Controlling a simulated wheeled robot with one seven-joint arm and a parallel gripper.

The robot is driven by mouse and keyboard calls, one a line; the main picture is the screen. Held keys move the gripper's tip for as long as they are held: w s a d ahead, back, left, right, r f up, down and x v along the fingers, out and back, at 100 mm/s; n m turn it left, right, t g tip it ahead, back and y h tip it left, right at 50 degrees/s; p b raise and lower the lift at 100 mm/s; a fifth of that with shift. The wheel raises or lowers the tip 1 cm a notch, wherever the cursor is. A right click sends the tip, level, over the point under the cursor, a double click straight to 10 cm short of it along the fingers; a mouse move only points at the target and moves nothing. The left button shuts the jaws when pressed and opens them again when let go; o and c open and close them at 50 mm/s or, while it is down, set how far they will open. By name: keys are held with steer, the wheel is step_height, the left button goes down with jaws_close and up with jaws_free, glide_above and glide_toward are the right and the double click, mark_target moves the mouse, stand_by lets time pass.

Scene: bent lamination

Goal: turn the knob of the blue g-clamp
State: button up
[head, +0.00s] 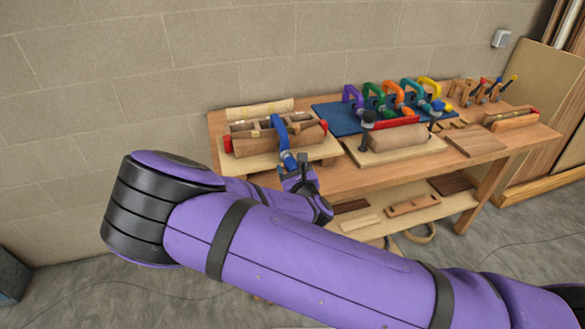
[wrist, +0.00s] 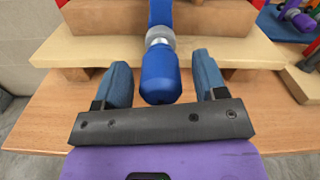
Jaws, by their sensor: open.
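The blue g-clamp (head: 279,130) is on the wooden lamination form at the left end of the workbench. Its blue knob (wrist: 160,77) points toward me in the wrist view, with a silver collar (wrist: 160,36) behind it. My gripper (wrist: 162,84) is open, with one blue-grey finger on each side of the knob. A gap shows between the knob and each finger. In the head view my gripper (head: 299,165) is at the bench's front edge, close to the knob (head: 289,160). The clamp's far parts are hidden in the wrist view.
The form rests on a light board (head: 325,150) on the workbench (head: 375,178). A second form (head: 398,141) stands to the right. Several coloured clamps stand on a blue mat (head: 330,112) behind it. A lower shelf (head: 450,205) holds wood pieces.

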steer(key=c, duration=0.9)
